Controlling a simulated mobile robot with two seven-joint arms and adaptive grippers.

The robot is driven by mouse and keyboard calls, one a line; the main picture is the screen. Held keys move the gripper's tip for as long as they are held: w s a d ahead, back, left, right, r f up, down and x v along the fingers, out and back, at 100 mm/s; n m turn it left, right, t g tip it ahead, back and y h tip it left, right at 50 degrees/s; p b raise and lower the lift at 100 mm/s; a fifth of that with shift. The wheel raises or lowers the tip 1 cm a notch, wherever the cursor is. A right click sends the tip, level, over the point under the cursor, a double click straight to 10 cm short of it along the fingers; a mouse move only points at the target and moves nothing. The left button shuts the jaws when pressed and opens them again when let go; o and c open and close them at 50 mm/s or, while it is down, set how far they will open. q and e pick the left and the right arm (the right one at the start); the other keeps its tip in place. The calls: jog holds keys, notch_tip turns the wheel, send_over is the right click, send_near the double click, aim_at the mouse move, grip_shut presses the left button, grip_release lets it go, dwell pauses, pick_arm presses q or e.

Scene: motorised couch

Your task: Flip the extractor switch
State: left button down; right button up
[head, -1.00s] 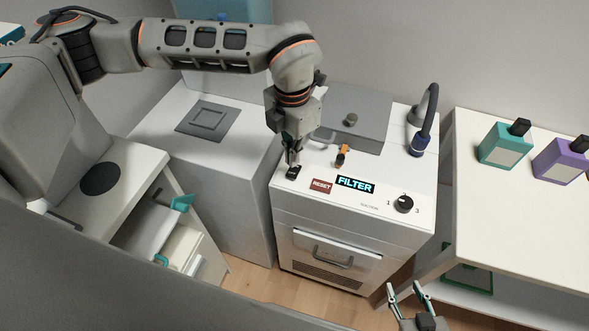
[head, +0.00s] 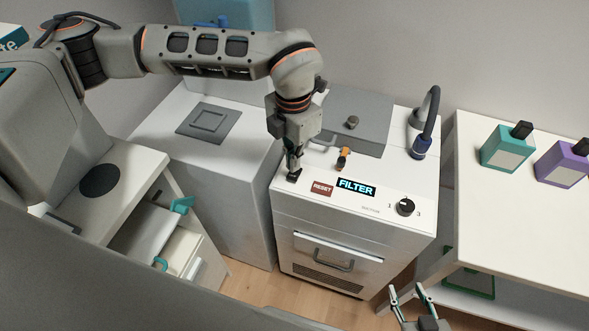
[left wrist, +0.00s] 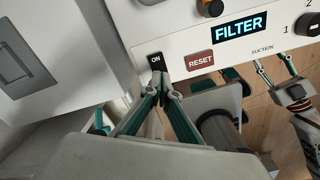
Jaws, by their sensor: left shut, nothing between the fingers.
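The extractor switch (left wrist: 156,60) is a small black rocker marked ON, at the left of the white machine's (head: 400,228) sloped front panel. It also shows in the head view (head: 295,176), partly hidden by my left gripper (head: 293,167). My left gripper is shut and empty, pointing down at the switch. In the left wrist view its joined fingertips (left wrist: 161,92) lie just below the switch's near end; I cannot tell whether they touch. My right gripper (head: 408,294) is open and empty, low in front of the machine's right side.
A red RESET button (head: 322,188), a lit FILTER display (head: 356,187) and a black suction dial (head: 405,207) share the panel. Behind are an orange-topped knob (head: 344,153) and a grey lid (head: 360,120). A table (head: 520,220) with bottles stands right; an open drawer (head: 150,235) is left.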

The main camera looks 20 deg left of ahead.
aim_at(293, 175)
pick_arm(q)
jog(key=shift+f+b, duration=0.6)
jog(key=shift+f, duration=1)
dwell(1.3)
jog(key=shift+r+p, duration=0.5)
jog(key=shift+r, duration=0.3)
jog(key=shift+r+p, duration=1.75)
jog(key=shift+r, duration=1.05)
jog(key=shift+f, duration=0.1)
